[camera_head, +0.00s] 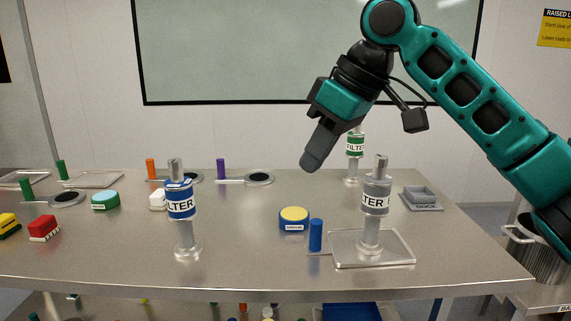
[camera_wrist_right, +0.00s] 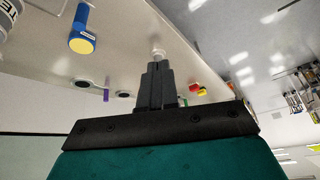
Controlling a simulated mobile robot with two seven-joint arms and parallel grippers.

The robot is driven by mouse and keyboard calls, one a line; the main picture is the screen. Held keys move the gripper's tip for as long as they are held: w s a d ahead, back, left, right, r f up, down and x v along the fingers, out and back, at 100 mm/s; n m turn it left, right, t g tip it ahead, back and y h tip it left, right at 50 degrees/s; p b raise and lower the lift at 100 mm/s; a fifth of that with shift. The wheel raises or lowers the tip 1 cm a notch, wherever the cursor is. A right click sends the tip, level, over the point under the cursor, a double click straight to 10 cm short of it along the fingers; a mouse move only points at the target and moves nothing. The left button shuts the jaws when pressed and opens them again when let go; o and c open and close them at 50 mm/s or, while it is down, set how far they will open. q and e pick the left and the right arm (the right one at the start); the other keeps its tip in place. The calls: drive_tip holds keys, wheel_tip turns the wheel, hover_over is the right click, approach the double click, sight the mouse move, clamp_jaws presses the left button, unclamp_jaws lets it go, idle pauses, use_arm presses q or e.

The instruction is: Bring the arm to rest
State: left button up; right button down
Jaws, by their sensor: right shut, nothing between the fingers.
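My right arm (camera_head: 465,95) comes in from the right, teal and black, raised above the table. Its gripper (camera_head: 312,162) points down and to the left, in the air over the table's middle. Its fingers are together and hold nothing. In the right wrist view the closed fingers (camera_wrist_right: 158,70) show at the centre, with the table beyond them. My left gripper does not show in either view.
The steel table (camera_head: 110,265) holds a blue filter (camera_head: 181,205), a grey filter (camera_head: 375,200) on a clear plate (camera_head: 345,260), a green filter (camera_head: 355,146), a yellow-topped blue grease tin (camera_head: 293,220) and a dock (camera_head: 420,198). A metal pot (camera_head: 535,250) stands at right.

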wheel_tip(320, 180, down, 29)
drive_tip(key=w+a+m+t+y, duration=0.2)
drive_tip(key=m+t+y, duration=0.2)
drive_tip(key=m, duration=0.1)
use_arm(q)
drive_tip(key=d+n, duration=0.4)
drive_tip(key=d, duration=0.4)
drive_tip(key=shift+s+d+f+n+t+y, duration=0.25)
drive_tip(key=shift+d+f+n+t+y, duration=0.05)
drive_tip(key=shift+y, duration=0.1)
use_arm(e)
drive_tip(key=s+d+f+m+t+h, duration=0.2)
drive_tip(key=s+d+f+h, duration=0.1)
drive_tip(key=s+d+f, duration=0.4)
drive_tip(key=s+d+f+m+t+h, duration=0.2)
drive_tip(key=s+d+f, duration=0.6)
drive_tip(key=s+f, duration=0.4)
drive_tip(key=s+h, duration=0.1)
drive_tip(key=s, duration=0.2)
drive_tip(key=shift+d+t+h, duration=0.15)
drive_tip(key=shift+t+h, duration=0.15)
drive_tip(key=shift+h, duration=0.1)
